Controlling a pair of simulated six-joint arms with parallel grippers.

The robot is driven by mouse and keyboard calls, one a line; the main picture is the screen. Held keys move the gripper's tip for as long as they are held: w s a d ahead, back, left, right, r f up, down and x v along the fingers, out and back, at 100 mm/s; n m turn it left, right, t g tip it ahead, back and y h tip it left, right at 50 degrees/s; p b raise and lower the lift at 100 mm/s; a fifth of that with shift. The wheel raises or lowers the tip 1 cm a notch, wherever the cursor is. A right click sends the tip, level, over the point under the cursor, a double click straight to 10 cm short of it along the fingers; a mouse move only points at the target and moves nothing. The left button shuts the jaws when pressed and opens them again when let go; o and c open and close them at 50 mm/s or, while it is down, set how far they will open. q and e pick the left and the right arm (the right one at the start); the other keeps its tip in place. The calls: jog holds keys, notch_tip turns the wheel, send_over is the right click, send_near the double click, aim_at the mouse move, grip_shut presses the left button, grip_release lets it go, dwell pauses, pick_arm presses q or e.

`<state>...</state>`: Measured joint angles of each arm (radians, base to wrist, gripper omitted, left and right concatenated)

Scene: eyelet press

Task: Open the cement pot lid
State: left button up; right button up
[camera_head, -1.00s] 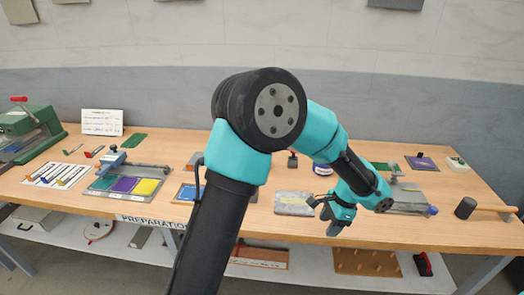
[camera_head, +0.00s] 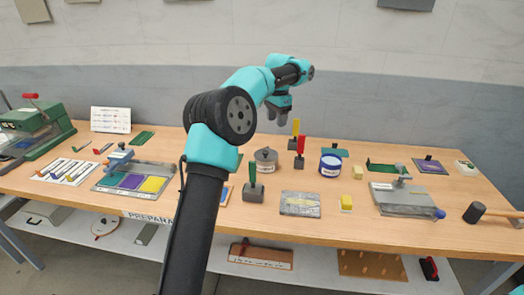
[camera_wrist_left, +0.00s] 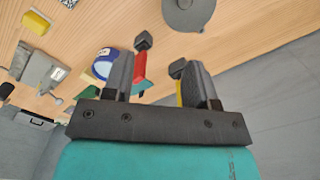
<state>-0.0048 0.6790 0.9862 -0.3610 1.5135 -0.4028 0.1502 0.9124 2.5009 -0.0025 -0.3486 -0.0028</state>
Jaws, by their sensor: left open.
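A round grey pot with a flat lid and small knob (camera_head: 266,158) stands on the bench, its lid on. It looks like the cement pot, though no label on it is legible. In the wrist view its round grey top (camera_wrist_left: 190,18) shows at the upper edge, partly cut off. My left gripper (camera_head: 279,106) is open and empty, raised above and behind the pot in the head view. In the wrist view its fingers (camera_wrist_left: 158,63) are spread apart, with nothing between them. My right gripper is not in view.
A green-handled tool (camera_head: 253,184) and a grey slab (camera_head: 300,204) are in front.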

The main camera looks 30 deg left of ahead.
pick_arm(q)
notch_tip(320, 180, up, 2)
send_over(265, 151)
jog(key=shift+d+r+n, duration=0.1)
jog(key=shift+r+n, duration=0.05)
jog(key=shift+n, duration=0.15)
notch_tip(265, 151, down, 18)
jog(key=shift+r, duration=0.25)
dwell(0.4)
grip_shut()
dwell(0.4)
